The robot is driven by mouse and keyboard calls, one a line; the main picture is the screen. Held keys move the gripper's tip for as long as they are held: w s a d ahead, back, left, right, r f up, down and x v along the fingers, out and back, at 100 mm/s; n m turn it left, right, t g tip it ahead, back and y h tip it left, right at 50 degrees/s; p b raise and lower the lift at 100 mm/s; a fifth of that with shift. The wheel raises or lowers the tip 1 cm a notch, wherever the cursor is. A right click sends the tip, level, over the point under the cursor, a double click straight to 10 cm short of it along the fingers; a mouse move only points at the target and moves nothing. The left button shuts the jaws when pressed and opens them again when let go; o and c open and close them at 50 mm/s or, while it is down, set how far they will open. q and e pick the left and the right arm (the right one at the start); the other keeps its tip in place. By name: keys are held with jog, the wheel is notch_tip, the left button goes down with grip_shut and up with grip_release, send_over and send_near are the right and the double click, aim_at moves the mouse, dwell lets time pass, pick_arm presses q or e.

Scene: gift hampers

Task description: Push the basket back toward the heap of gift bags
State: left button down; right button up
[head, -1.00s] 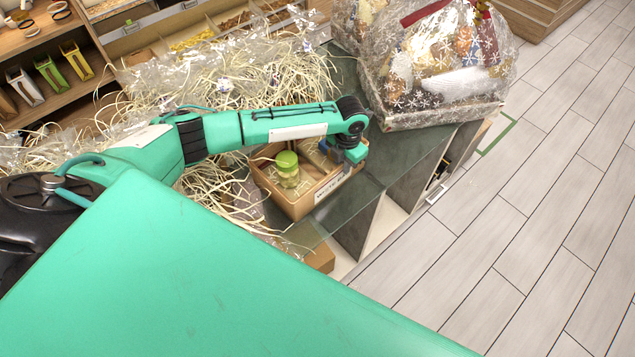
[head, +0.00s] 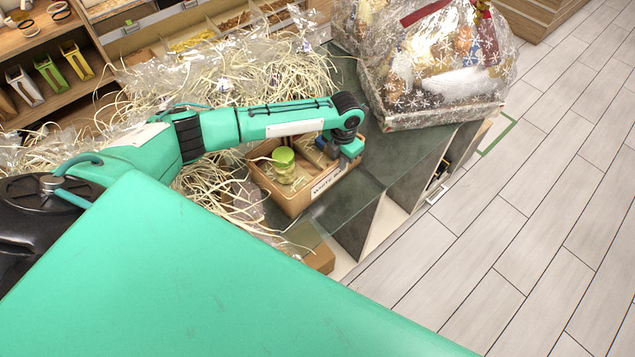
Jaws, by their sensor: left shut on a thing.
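The basket (head: 292,203) is a light wooden box with a white label on its front wall. It stands upright on the dark glass counter and holds a jar with a green lid (head: 284,160). My left gripper (head: 340,156) is at the basket's right end, shut on its rim; the fingertips are partly hidden by the wrist. My left forearm covers the basket's back edge. A heap of clear bags and pale straw (head: 235,75) lies behind and to the left, with straw touching the basket's left side. My right gripper is not in view.
A large wrapped gift hamper (head: 435,60) stands at the counter's back right. The glass counter (head: 365,190) is bare in front and to the right of the basket. Shelves stand at the back left, and tiled floor lies to the right.

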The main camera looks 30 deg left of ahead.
aim_at(327, 157)
pick_arm(q)
jog(key=shift+w+a, duration=0.3)
jog(key=shift+a, duration=0.25)
jog(key=shift+w+a, duration=0.25)
jog(key=shift+a, duration=0.25)
jog(key=shift+w+a, duration=0.1)
jog(key=shift+a, duration=0.15)
jog(key=shift+w+a+b, duration=0.1)
jog(key=shift+a+b, duration=0.1)
jog(key=shift+b, duration=0.1)
jog(key=shift+w+a+b, duration=0.25)
jog(key=shift+w+a, duration=0.1)
jog(key=shift+a, duration=0.35)
jog(key=shift+w+a+b, duration=0.2)
jog(key=shift+w+a, duration=0.15)
jog(key=shift+a, duration=0.3)
jog(key=shift+w+a, duration=0.1)
jog(key=shift+a, duration=0.05)
